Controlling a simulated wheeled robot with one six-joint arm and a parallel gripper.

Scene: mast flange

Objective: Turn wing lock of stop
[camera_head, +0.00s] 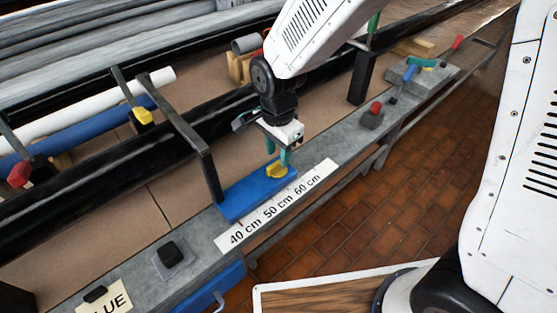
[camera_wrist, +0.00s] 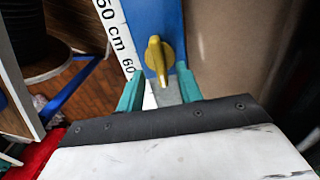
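The yellow wing lock (camera_head: 275,171) sits on top of the blue stop (camera_head: 245,193), beside the printed length scale (camera_head: 277,205). In the wrist view the wing lock (camera_wrist: 154,57) stands on the blue stop (camera_wrist: 146,13), its wing pointing roughly along the picture's vertical. My gripper (camera_head: 278,156) is above the stop, close to the wing lock, pointing down. Contact with the lock cannot be made out.
A black upright bracket (camera_head: 209,180) stands at the stop's left end. A red knob (camera_head: 375,108) on a grey block is further right along the rail. Black switch (camera_head: 169,250) lies front left. White and blue pipes (camera_head: 85,128) lie on the left. Brick floor lies in front.

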